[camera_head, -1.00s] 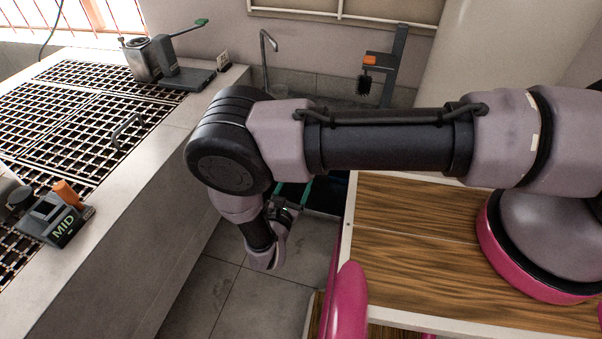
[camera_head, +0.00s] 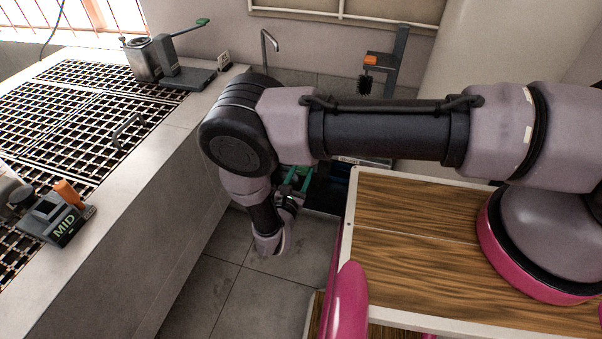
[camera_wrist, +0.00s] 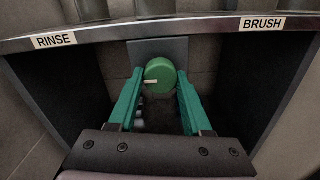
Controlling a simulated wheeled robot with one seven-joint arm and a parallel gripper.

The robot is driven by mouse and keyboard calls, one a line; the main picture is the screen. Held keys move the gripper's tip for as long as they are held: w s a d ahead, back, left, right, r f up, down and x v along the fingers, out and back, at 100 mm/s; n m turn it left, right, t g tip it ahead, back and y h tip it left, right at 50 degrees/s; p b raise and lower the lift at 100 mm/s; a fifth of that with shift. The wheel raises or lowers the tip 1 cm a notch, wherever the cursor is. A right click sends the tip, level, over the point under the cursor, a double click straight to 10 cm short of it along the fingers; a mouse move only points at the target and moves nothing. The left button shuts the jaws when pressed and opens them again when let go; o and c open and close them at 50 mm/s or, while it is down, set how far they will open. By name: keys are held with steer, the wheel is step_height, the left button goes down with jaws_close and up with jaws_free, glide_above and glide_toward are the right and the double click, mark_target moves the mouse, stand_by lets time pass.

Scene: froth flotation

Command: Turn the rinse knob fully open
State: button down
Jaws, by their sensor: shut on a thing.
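A round green knob (camera_wrist: 160,70) with a pale pointer line sits on a dark plate (camera_wrist: 158,50) in the wrist view. The line points left, toward the RINSE label (camera_wrist: 54,40); the BRUSH label (camera_wrist: 263,23) is on the right. My gripper (camera_wrist: 160,80) has its two green fingertips on either side of the knob and is shut on it. In the head view, my gripper (camera_head: 301,178) shows only partly, low beyond my elbow, and the knob is hidden.
A bench with black grating (camera_head: 98,105) stands at the left, with a device marked MID (camera_head: 55,218). A faucet (camera_head: 265,45) and an upright brush stand (camera_head: 385,65) are at the back. A wood-topped cabinet (camera_head: 420,240) is at the right. Tiled floor shows between.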

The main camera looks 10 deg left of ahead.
steer(key=m, duration=0.4)
steer(key=shift+a+m, duration=0.1)
steer(key=shift+m, duration=0.3)
steer(key=m, duration=0.4)
steer(key=shift+r, duration=0.1)
steer(key=m, duration=0.5)
steer(key=shift+m+y, duration=0.3)
steer(key=shift+m, duration=1.6)
steer(key=shift+c, duration=1.7)
jaws_free()
steer(key=shift+r, duration=0.1)
